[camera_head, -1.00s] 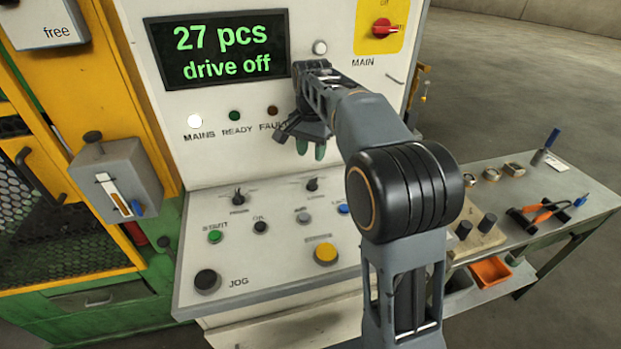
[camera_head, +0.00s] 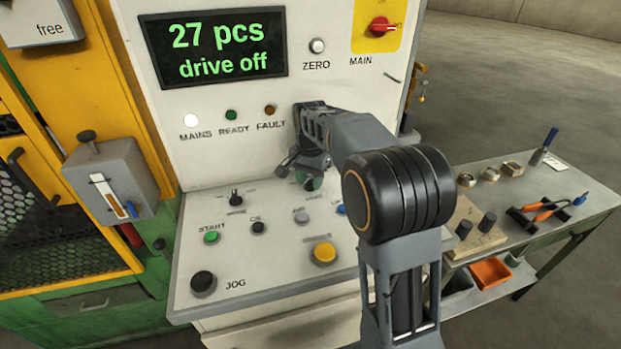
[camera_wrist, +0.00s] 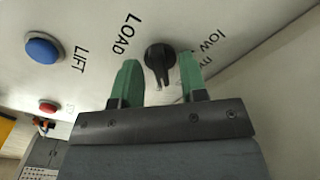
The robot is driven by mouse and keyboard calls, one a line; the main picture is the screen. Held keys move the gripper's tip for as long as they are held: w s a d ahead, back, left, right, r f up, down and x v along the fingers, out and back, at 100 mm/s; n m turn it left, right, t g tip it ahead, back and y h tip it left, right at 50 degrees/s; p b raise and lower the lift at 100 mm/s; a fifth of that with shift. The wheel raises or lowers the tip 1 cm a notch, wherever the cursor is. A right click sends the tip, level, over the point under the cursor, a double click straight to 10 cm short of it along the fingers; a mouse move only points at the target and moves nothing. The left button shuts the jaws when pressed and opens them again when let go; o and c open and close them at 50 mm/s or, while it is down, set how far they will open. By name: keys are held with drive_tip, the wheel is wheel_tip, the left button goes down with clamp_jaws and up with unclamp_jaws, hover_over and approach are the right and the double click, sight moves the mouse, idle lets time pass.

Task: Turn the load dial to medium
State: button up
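The load dial (camera_wrist: 159,58) is a black knob under the word LOAD in the wrist view, with the word "low" and a partly hidden second word beside it. My gripper (camera_wrist: 160,78) is open, its two green fingertips on either side of the dial; contact cannot be made out. In the head view my gripper (camera_head: 313,178) is lowered over the rear right of the sloped control panel (camera_head: 290,268), and it covers most of the dial there.
A blue LIFT button (camera_wrist: 44,48) and a red button (camera_wrist: 48,106) lie left of the dial in the wrist view. A similar black dial (camera_head: 236,196) stands further left on the panel. The upright display (camera_head: 214,48) reads "27 pcs, drive off". A side table (camera_head: 570,200) with tools stands right.

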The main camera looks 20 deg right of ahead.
clamp_jaws()
drive_tip(key=shift+n, duration=0.3)
drive_tip(key=n+p, duration=0.2)
drive_tip(key=n, duration=0.1)
drive_tip(key=shift+r+n, duration=0.15)
drive_tip(key=shift+n, duration=0.25)
drive_tip(key=shift+n+p, duration=0.85)
drive_tip(key=shift+n, duration=1.25)
unclamp_jaws()
